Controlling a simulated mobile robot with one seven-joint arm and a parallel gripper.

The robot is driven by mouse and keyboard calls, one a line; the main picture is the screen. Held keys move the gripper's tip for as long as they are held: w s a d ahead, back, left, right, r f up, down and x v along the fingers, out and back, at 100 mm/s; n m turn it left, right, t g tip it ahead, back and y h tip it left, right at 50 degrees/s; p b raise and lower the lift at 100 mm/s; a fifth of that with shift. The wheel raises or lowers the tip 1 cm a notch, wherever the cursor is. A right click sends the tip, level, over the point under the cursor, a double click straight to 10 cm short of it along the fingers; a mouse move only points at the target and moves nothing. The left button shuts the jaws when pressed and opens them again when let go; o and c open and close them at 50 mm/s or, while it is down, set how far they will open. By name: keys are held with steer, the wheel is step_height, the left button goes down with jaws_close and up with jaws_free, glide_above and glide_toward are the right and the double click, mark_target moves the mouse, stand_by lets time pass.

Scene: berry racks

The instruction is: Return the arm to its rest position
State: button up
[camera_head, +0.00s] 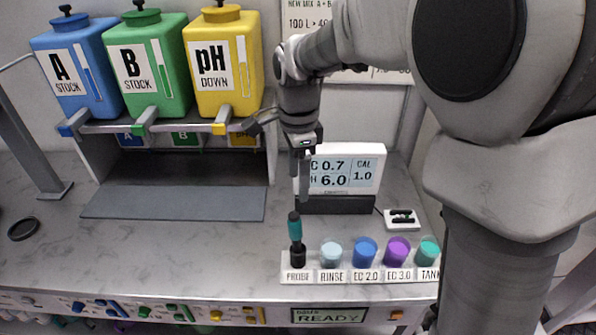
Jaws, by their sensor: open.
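My arm comes in from the upper right of the head view and bends down over the bench. My gripper (303,190) points down in front of the display, with its fingers seen nearly edge-on. It is open and nothing shows between the fingers. Below it a probe with a teal grip (295,228) stands upright in a black holder (297,256) marked PROBE. The fingertips look a little above the probe's top and apart from it.
A meter display (346,170) reading 0.7 and 6.0 stands behind the gripper. Several cups, including RINSE (331,255) and EC 3.0 (397,251), line the front right. Stock tanks (150,65) stand on a shelf at left. The grey mat (175,203) is clear.

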steer(key=s+d+r+n+t, duration=0.2)
steer(key=s+d+n, duration=0.4)
steer(key=s, duration=0.3)
steer(key=s+d+r+n+t, duration=0.3)
steer(key=s+d+r+n, duration=0.2)
steer(key=s+n, duration=0.4)
steer(key=shift+s+d+r+t, duration=0.2)
steer(key=shift+s+d+t, duration=0.15)
steer(key=shift+d, duration=0.35)
steer(key=c, duration=0.4)
steer(key=shift+a, duration=0.1)
steer(key=shift+a, duration=0.15)
